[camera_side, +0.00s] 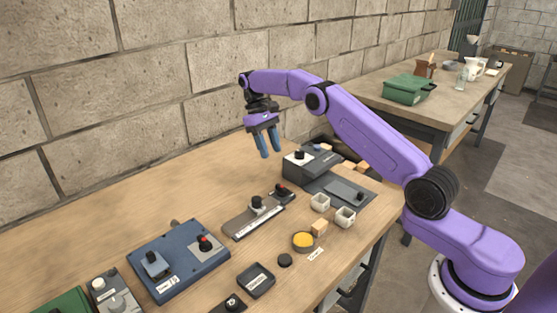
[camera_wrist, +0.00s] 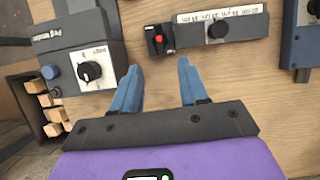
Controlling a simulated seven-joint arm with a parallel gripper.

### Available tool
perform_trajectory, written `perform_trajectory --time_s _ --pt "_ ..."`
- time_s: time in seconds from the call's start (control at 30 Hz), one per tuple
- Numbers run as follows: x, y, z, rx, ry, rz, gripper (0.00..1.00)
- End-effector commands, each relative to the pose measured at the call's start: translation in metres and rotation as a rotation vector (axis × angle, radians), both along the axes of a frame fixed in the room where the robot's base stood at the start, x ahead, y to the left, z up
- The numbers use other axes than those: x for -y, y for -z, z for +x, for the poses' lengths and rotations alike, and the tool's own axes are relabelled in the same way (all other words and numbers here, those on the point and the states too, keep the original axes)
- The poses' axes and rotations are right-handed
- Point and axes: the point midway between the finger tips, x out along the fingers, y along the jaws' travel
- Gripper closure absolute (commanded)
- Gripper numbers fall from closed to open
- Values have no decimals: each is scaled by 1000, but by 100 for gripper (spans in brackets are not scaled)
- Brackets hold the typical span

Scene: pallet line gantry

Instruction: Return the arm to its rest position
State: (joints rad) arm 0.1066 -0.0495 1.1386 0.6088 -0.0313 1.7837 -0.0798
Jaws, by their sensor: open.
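My gripper (camera_side: 269,144) hangs above the back of the wooden table, its two blue fingers pointing down. In the wrist view my gripper (camera_wrist: 159,82) has its fingers apart with only bare table between them. It is empty and touches nothing. The purple arm is mine and reaches across from the right side.
Below stand a grey device with a dial (camera_side: 298,156), a slider panel (camera_side: 252,217) and a blue box (camera_side: 178,262). A block wall (camera_side: 150,90) rises behind.

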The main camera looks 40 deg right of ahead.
Motion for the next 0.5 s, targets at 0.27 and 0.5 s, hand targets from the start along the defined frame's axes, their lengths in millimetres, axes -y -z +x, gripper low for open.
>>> perform_trajectory --time_s 0.27,0.5 --pt "-57 -32 -18 55 -144 2 56" --pt "-115 -63 -68 124 -317 18 56"
